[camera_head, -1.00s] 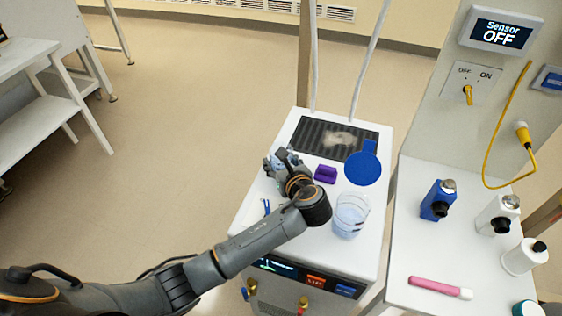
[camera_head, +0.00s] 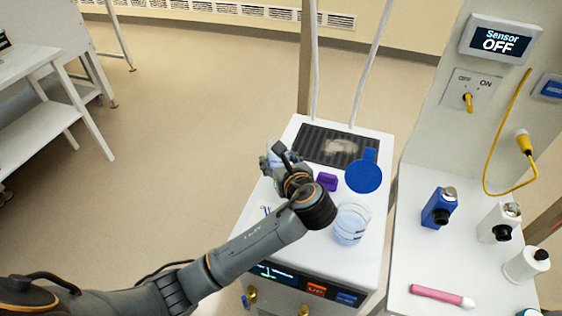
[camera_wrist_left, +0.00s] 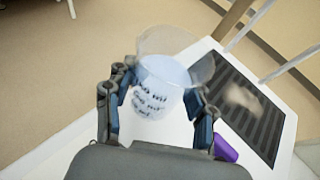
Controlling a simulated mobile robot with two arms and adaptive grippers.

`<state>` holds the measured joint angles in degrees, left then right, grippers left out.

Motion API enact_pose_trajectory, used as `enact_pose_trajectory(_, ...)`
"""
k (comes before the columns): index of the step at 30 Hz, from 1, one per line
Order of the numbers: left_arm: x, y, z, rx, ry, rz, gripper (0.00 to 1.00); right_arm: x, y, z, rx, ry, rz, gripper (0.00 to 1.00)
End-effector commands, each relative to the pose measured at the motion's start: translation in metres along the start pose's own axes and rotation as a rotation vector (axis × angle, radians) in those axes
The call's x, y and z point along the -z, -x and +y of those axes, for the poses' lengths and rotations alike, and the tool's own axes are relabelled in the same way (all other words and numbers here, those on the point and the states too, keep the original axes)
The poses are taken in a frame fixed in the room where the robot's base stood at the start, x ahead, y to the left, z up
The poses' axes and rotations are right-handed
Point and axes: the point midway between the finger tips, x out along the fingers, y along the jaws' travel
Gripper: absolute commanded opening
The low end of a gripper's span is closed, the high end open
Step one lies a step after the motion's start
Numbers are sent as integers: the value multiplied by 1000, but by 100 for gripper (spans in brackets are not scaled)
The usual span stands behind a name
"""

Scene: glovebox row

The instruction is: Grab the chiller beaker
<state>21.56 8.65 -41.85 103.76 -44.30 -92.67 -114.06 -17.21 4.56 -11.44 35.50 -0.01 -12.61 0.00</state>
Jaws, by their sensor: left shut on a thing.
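My left gripper (camera_wrist_left: 156,112) is shut on a clear beaker (camera_wrist_left: 162,78) with pale blue contents and dark handwriting, seen between the fingers in the wrist view. In the head view the gripper (camera_head: 276,160) is above the left side of the white chiller (camera_head: 352,262), and it mostly hides the held beaker. I cannot tell whether the beaker is clear of the chiller top. A second clear beaker (camera_head: 351,222) with pale blue contents stands on the chiller's front right, beside my left wrist. My right gripper is not in view.
The chiller top also bears a dark ribbed panel (camera_head: 318,142), a blue disc (camera_head: 363,177) and a purple block (camera_head: 327,181). A bench (camera_head: 402,250) at the right holds bottles and a pink marker (camera_head: 436,294). Open floor lies left of the chiller.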

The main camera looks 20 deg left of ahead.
Motion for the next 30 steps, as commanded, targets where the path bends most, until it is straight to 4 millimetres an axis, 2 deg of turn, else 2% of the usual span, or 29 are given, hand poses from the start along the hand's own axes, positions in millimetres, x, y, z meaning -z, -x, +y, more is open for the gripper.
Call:
enact_pose_trajectory(9, -22, 35, 17, 3, 2, -1, 18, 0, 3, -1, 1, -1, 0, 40)
enact_pose_trajectory(21, -25, 77, 43, 1, 2, 0, 18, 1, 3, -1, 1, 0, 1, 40)
enact_pose_trajectory(30, -28, 99, 57, 1, 1, 0, 18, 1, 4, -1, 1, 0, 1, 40)
